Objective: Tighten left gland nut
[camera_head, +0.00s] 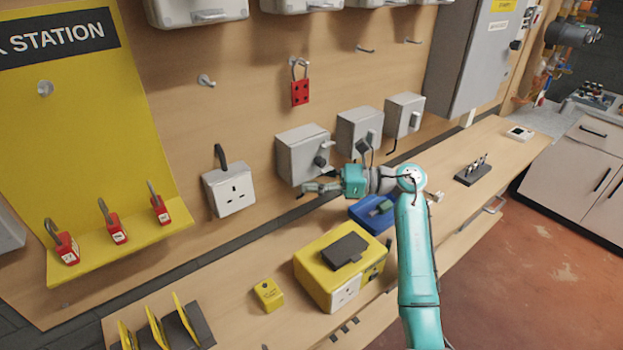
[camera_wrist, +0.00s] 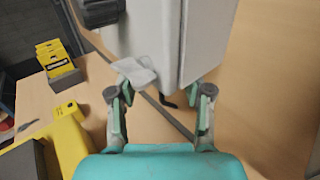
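My gripper (camera_head: 312,188) is at the lower front of the leftmost grey wall box (camera_head: 298,156), with its fingers pointing left. In the wrist view my gripper (camera_wrist: 161,96) has its fingers spread apart. The grey box (camera_wrist: 152,35) is just beyond the fingertips. A pale grey faceted piece (camera_wrist: 137,72) projects near the left fingertip; I cannot tell whether it is the gland nut or whether the finger touches it. A short black cable end (camera_wrist: 167,102) shows between the fingers, below the box. No gland nut can be made out clearly.
A black knob (camera_wrist: 100,10) is on the box's front. A yellow case (camera_head: 325,278) and a blue box (camera_head: 368,214) stand on the bench below the arm. A white socket (camera_head: 230,190) is left of my gripper, and more grey boxes (camera_head: 360,132) are to the right.

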